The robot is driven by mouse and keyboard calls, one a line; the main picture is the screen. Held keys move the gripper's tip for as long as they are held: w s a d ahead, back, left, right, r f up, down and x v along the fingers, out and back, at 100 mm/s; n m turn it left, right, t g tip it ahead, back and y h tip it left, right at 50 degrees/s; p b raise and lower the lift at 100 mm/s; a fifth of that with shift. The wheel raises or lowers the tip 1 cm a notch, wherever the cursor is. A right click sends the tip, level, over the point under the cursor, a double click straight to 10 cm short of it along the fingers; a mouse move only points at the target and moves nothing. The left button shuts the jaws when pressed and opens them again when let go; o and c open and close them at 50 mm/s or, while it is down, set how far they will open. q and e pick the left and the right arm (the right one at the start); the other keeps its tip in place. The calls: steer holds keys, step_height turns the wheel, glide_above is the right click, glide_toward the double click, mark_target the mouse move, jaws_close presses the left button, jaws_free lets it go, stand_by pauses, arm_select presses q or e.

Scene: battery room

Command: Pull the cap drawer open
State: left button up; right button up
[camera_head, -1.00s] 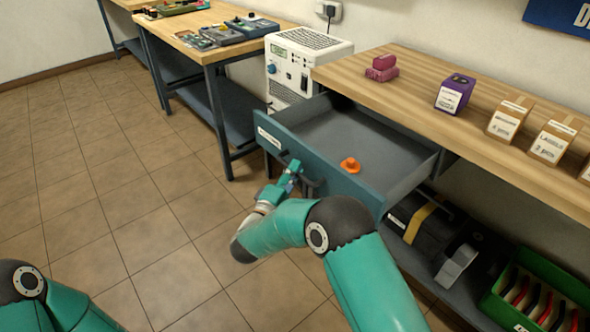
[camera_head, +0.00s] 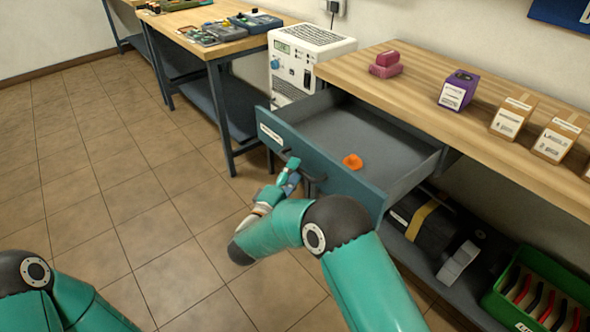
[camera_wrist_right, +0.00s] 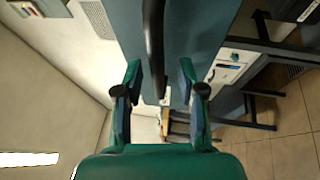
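The drawer (camera_head: 318,165), with a teal front and grey inside, stands pulled out from under the wooden bench. A small orange cap-like piece (camera_head: 352,161) lies inside near the front. The drawer's dark bar handle (camera_wrist_right: 154,45) shows in the right wrist view. My right gripper (camera_head: 289,177) is at the handle outside the drawer front; it also shows in the right wrist view (camera_wrist_right: 160,98). Its fingers are apart, one on each side of the handle's line, with gaps visible. My left gripper is out of view; only part of that arm shows at lower left.
The bench top (camera_head: 415,80) carries pink blocks (camera_head: 386,64), a purple box (camera_head: 458,91) and labelled cartons (camera_head: 511,117). A black case (camera_head: 430,222) and green crate (camera_head: 530,300) sit on the lower shelf. A white machine (camera_head: 305,60) stands left of the bench. Floor at left is clear.

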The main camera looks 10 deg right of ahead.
steer(key=v, duration=1)
steer(key=shift+s+a, duration=0.2)
steer(key=shift+f, duration=0.1)
